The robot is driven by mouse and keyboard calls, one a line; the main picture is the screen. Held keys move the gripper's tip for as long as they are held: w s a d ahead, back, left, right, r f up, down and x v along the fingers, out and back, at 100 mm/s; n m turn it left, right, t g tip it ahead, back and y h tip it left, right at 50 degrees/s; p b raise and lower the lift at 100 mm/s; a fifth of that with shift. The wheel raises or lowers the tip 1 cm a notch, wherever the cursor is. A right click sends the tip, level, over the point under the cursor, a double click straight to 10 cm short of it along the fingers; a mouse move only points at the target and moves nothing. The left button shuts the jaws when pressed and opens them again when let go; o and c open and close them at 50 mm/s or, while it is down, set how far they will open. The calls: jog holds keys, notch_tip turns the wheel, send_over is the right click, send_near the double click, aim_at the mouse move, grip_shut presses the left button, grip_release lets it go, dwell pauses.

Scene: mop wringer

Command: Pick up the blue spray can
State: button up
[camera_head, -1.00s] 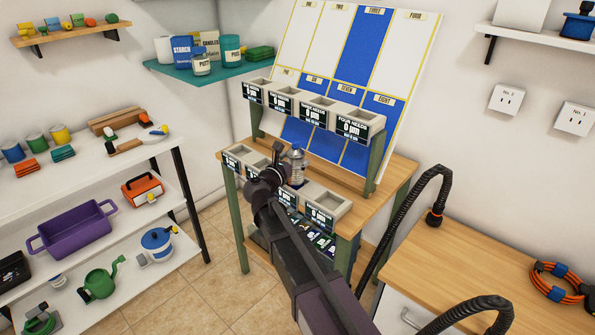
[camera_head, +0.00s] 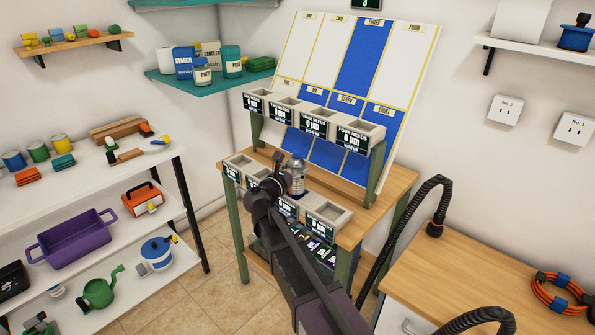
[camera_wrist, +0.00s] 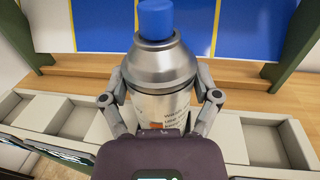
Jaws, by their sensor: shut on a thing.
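The spray can (camera_wrist: 160,68) stands upright in the wrist view, with a blue cap (camera_wrist: 155,18), a silver shoulder and a pale printed label. My gripper (camera_wrist: 161,106) has one finger on each side of the can's body and is shut on it. In the head view the can (camera_head: 297,178) is at the end of my arm, over the lower row of bins. My gripper and wrist hide part of it there. I cannot tell whether its base is touching anything.
Grey bins (camera_wrist: 268,145) with compartments lie on both sides of the can. An upper bin row (camera_head: 313,124) and a blue-and-white board (camera_head: 365,60) stand behind it. The wooden bench (camera_head: 455,250) at the right has clear space. Loaded shelves (camera_head: 110,215) stand at left.

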aim_at(293, 161)
jog(key=shift+r+p, duration=1.5)
jog(key=shift+r, duration=0.15)
jog(key=s+d+r+p, duration=0.1)
jog(key=s, duration=1.5)
jog(key=shift+r, duration=0.25)
jog(key=shift+w+d, duration=0.1)
jog(key=shift+d, duration=0.1)
